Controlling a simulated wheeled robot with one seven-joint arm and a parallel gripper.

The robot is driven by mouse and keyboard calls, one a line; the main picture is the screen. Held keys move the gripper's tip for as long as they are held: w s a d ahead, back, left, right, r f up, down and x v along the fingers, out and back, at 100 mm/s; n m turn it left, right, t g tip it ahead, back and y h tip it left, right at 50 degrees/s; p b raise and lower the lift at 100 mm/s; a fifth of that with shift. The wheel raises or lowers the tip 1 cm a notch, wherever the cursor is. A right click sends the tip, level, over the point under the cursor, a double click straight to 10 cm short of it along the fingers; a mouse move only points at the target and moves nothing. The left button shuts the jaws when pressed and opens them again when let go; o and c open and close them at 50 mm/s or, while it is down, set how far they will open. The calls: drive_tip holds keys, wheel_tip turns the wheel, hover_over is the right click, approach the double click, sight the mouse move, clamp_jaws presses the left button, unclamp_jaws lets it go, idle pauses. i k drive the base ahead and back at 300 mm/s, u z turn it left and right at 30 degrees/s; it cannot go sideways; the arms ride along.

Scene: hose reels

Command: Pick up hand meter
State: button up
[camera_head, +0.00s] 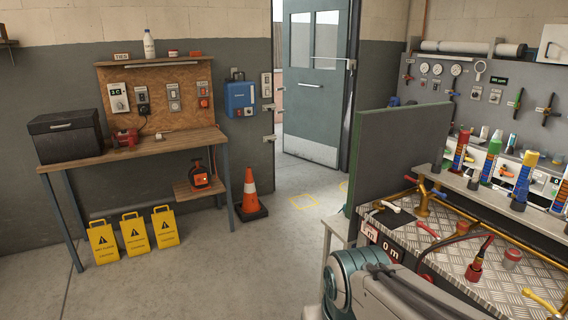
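No item can be told for sure as the hand meter at this size. An orange and black handled device (200,176) stands on the small low wooden shelf at the right of the workbench. A red device (125,137) and a small pale item (160,137) lie on the workbench top. Part of my arm shows at the lower right, in front of the metal test bench. My gripper is not in view, so its state and what it may hold are hidden.
The wooden workbench (180,143) holds a black box (66,136). Several yellow warning signs (134,233) stand before it, with an orange cone (250,192) to the right. A test bench (500,262) and green partition (392,155) fill the right. The middle floor is clear.

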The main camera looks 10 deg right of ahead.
sight(513, 137)
drive_tip(key=u, duration=0.2)
drive_tip(key=i, duration=3.1)
drive_tip(key=z, duration=0.45)
drive_tip(key=i, duration=1.3)
drive_tip(key=z, duration=1.75)
drive_tip(key=i, duration=1.15)
drive_tip(key=z, duration=0.75)
drive_tip(key=i, duration=3.3)
drive_tip(key=z, duration=0.6)
